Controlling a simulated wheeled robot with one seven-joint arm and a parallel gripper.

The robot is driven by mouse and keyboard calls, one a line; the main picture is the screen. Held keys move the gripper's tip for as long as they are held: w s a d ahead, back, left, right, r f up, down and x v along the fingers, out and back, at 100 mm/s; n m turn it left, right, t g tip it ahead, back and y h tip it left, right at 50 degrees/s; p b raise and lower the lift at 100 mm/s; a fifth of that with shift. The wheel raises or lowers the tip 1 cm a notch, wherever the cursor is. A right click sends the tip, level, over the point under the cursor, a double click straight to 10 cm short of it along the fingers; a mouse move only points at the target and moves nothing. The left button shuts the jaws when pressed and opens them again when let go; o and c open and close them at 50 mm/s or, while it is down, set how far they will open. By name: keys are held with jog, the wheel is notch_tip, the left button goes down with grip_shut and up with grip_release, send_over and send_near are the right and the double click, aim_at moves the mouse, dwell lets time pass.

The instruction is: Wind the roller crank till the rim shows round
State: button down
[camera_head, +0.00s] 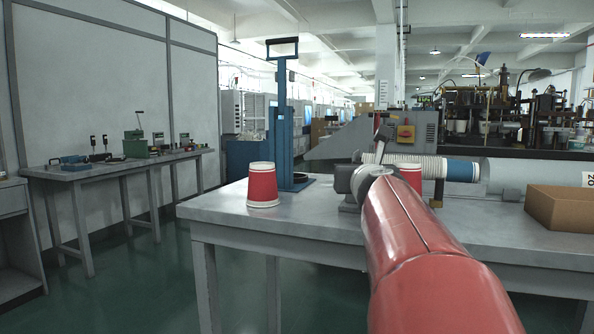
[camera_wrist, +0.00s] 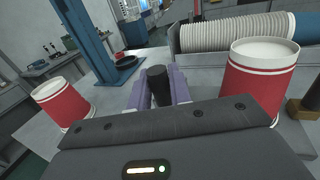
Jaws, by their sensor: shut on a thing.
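My gripper (camera_wrist: 160,92) is shut on a black upright knob (camera_wrist: 157,74), seen between its purple fingers in the wrist view; I take this to be the crank's grip. The rest of the crank and the roller are hidden by my gripper and arm. A red cup with white bands (camera_wrist: 262,82) stands right of the gripper, apart from it; its pale top edge looks round from here. In the head view this cup (camera_head: 411,176) is partly behind my red arm. A second red cup (camera_head: 262,186) stands upside down at the table's left; it also shows in the wrist view (camera_wrist: 60,103).
The grey table (camera_head: 300,228) carries a blue upright stand (camera_head: 281,120), a lying stack of white and blue nested cups (camera_head: 460,170), and a cardboard box (camera_head: 560,208) at the right. A side bench (camera_head: 115,163) stands left. The table's front left is clear.

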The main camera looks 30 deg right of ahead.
jog(key=shift+w+a+r+m+g+h+p, duration=0.15)
jog(key=shift+w+a+m+g+h+p, duration=0.1)
jog(key=shift+m+g+h+p, duration=0.55)
jog(key=h, duration=0.1)
jog(key=m+g+h+b, duration=0.1)
jog(key=m+g+h, duration=0.1)
jog(key=shift+w+a+f, duration=0.2)
jog(key=shift+w+a, duration=0.05)
jog(key=shift+w, duration=0.15)
jog(key=m+g+h, duration=0.1)
jog(key=m+g, duration=0.1)
jog(key=w+m+g+h, duration=0.1)
jog(key=g+h, duration=0.1)
jog(key=g, duration=0.1)
jog(key=shift+w+a+m+b, duration=0.2)
jog(key=shift+m+b, duration=0.2)
jog(key=m+g, duration=0.1)
jog(key=g, duration=0.1)
jog(key=w+m+g+h, duration=0.1)
jog(key=m+g, duration=0.1)
jog(key=g, duration=0.1)
jog(key=shift+r+p, duration=0.1)
jog(key=shift+p, duration=0.2)
jog(key=shift+w+d+m+g+p, duration=0.1)
jog(key=shift+w+m+g+p, duration=0.15)
jog(key=shift+m+g, duration=0.85)
jog(key=shift+w+d+m+g+p, duration=0.15)
jog(key=shift+m+g, duration=0.55)
jog(key=shift+g, duration=0.8)
jog(key=shift+a, duration=0.1)
